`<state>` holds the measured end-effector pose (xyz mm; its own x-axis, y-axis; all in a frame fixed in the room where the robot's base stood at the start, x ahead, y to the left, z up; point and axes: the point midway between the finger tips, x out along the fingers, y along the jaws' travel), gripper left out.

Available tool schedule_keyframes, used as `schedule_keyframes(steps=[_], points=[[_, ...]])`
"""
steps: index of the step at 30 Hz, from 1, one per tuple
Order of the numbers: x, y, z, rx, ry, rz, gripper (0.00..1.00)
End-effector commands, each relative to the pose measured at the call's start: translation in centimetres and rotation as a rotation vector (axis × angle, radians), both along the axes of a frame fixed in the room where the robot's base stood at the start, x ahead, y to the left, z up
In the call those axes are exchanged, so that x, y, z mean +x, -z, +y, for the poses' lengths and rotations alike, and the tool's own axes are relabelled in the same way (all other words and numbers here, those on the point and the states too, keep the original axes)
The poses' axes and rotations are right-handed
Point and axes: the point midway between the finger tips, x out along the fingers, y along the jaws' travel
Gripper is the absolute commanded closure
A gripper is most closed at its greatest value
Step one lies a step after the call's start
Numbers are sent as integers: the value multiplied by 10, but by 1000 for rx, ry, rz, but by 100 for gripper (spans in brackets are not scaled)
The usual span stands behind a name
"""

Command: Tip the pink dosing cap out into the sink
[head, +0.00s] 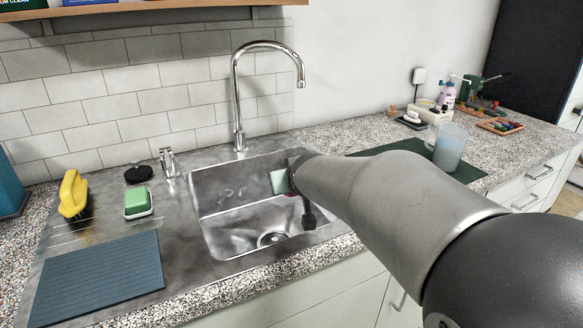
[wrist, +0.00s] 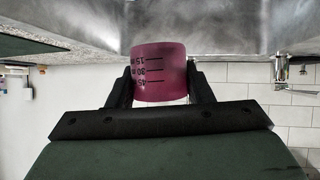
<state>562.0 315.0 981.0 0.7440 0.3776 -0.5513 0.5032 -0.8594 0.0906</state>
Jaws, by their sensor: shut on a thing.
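The pink dosing cap (wrist: 160,80) is a translucent, short cylinder with black scale marks 15, 30 and 45. In the wrist view it sits between the two black fingers of my gripper (wrist: 159,74), which is shut on its sides. The surroundings appear upside down there. In the head view only a small pink sliver of the cap (head: 291,194) shows beside my arm, over the sink. The steel sink (head: 222,225) has a drain (head: 271,239) in its floor. My arm hides its right side. I cannot tell what the cap contains.
A tall chrome tap (head: 238,110) arches behind the sink. Left are a green sponge (head: 138,202), a yellow brush (head: 73,193) and a blue ribbed mat (head: 97,277). A translucent jug (head: 449,148) and small items stand on the right counter.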

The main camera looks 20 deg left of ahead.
Motion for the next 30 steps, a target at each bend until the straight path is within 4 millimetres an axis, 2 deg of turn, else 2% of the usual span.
schedule_keyframes(steps=[8, 30], points=[[-1, 0, 0, -66, -2, 14, 75], [-1, 19, -1, -316, -2, 70, 75]])
